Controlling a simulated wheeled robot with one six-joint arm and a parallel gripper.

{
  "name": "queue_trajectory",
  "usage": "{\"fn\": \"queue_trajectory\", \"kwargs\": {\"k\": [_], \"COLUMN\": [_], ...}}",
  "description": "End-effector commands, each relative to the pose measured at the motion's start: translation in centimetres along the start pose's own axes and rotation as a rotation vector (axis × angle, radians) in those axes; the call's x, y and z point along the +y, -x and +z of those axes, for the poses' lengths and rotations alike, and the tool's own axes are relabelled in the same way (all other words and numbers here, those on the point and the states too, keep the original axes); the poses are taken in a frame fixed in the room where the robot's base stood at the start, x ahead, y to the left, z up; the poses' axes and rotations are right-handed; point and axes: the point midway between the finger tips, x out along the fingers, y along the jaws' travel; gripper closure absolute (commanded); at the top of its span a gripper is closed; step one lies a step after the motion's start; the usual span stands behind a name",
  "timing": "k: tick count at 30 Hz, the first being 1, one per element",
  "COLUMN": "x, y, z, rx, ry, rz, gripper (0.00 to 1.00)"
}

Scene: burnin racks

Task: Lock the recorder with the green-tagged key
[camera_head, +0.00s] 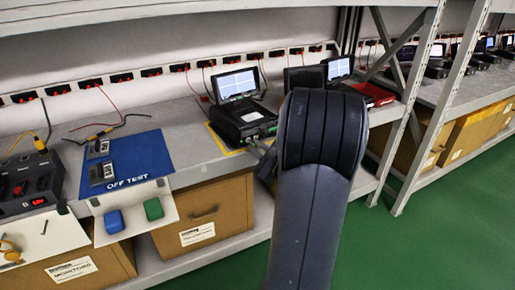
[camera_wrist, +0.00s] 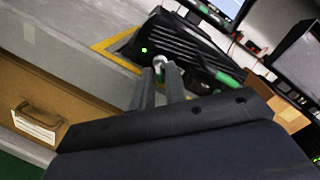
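The recorder (camera_head: 243,118), a black box with a lit screen (camera_head: 237,84), stands on the shelf bench inside a yellow outline. My gripper (camera_head: 258,148) is at its front right, partly hidden by my arm. In the wrist view the fingertips (camera_wrist: 160,72) point at the recorder's front (camera_wrist: 172,48), with a small pale round part (camera_wrist: 160,64) between them. I cannot tell whether they grip it. A green piece (camera_wrist: 228,78) shows right of the fingers; I cannot tell whether it is a tag. No key is clearly visible.
A white tray (camera_head: 103,204) juts from the shelf edge with a blue piece (camera_head: 113,221) and a green piece (camera_head: 153,208). A blue OFF TEST mat (camera_head: 140,150) holds two small devices. A red-and-black unit (camera_head: 373,94) stands right of the recorder. Brown drawers (camera_head: 205,212) are below.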

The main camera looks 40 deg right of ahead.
Motion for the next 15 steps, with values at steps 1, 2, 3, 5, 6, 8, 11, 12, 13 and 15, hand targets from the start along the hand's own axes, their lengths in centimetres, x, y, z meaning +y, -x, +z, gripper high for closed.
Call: {"fn": "queue_trajectory", "kwargs": {"k": [1, 2, 3, 5, 6, 8, 11, 12, 13, 15], "x": [0.0, 0.0, -0.1, -0.1, -0.2, -0.2, -0.3, -0.3, -0.3, -0.2], "y": [0.1, 0.3, 0.6, 1.3, 1.9, 3.0, 5.0, 5.8, 6.4, 7.6], "z": [0.0, 0.0, 0.0, 0.0, 0.0, 0.1, 0.0, 0.1, 0.0, 0.0], "rx": [0.001, 0.001, 0.002, 0.002, 0.004, 0.004, 0.005, 0.005, 0.005, 0.004], "ry": [0.000, 0.000, 0.000, 0.000, -0.001, -0.001, -0.001, -0.002, -0.001, 0.000], "rz": [0.000, 0.000, 0.000, -0.001, -0.001, -0.003, -0.003, -0.004, -0.004, -0.004], "gripper": [0.86, 0.86, 0.86, 0.86, 0.86, 0.86, 0.86, 0.86, 0.86, 0.86]}}
